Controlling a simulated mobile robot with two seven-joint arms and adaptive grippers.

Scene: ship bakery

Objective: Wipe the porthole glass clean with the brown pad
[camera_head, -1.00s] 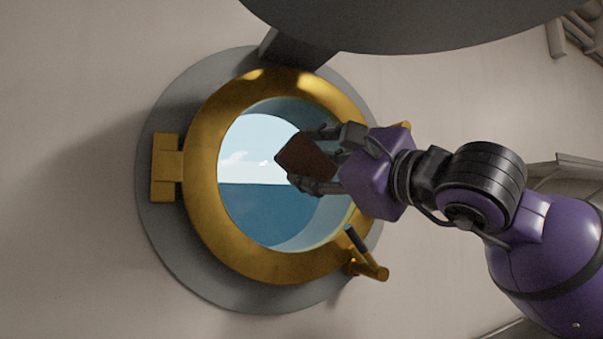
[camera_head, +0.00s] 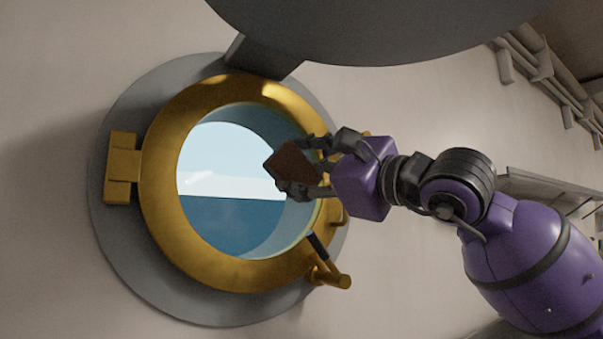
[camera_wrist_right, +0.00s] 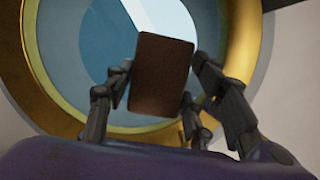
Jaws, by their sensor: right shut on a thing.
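The porthole glass (camera_head: 228,165) shows sea and pale sky inside a brass ring (camera_head: 163,205) on the wall. In the right wrist view the glass (camera_wrist_right: 85,55) lies beyond the pad. The brown pad (camera_head: 289,166) is a small rectangular block. My right gripper (camera_head: 303,168) is shut on it in front of the right part of the porthole opening. In the right wrist view the pad (camera_wrist_right: 160,75) stands upright between the fingers. I cannot tell whether the pad touches the glass. My left gripper is not in view.
A brass hinge (camera_head: 122,168) is on the ring's left. A brass latch with a dark handle (camera_head: 328,272) juts out at its lower right. A large dark rounded shape (camera_head: 380,30) fills the top. Pipes (camera_head: 545,65) run along the upper right. The wall at lower left is bare.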

